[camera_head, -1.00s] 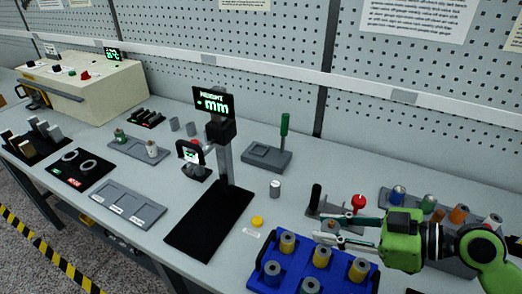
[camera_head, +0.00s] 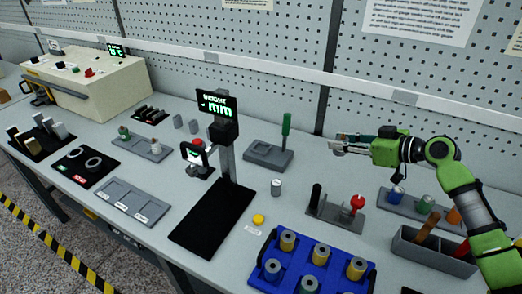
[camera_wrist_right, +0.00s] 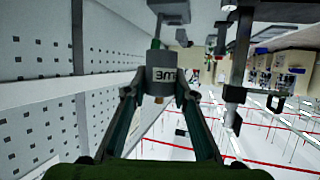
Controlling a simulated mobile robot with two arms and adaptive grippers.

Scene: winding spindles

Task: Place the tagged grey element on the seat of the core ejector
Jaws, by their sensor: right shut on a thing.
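My right gripper (camera_head: 337,143) is raised above the table at the back, near the pegboard. In the right wrist view its fingers are shut on the grey element (camera_wrist_right: 172,78), a short cylinder with a pale tag bearing dark marks. In the head view the fingers mostly hide it. Two stations could be the core ejector, and I cannot tell which: a grey base with a green upright lever (camera_head: 268,153) left of the gripper, and a grey base with a black post and red knob (camera_head: 336,207) below it. The element is apart from both. My left gripper is out of view.
A height gauge (camera_head: 218,118) with a black mat stands left of centre. A blue tray (camera_head: 304,276) holds several spools at the front. A small grey cylinder (camera_head: 276,187) and yellow button (camera_head: 258,219) are on the table. A grey bin (camera_head: 430,254) lies under my arm.

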